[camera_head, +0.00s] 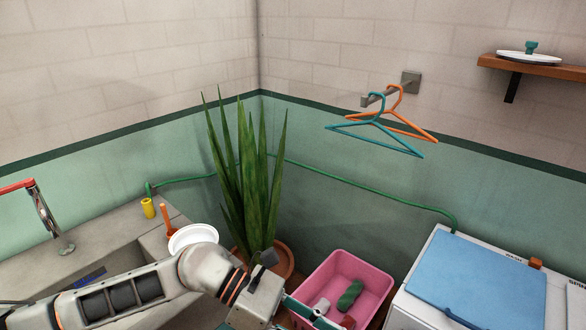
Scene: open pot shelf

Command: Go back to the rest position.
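My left arm comes in from the lower left and crosses in front of the sink counter. My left gripper (290,308) is at the bottom centre, in front of the plant pot and at the left edge of the pink basin. Its fingers are small and partly cut off by the bottom edge, so I cannot tell whether they are open or shut. A teal bar shows beside it over the basin's near left side; I cannot tell what it belongs to. My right gripper is not visible.
A pink basin (378,270) holds several small items. A tall plant (252,185) stands in the corner. A sink counter (105,245) with a red-handled tap is left. A white machine with a blue lid (478,275) is right. Hangers (385,133) hang on the wall.

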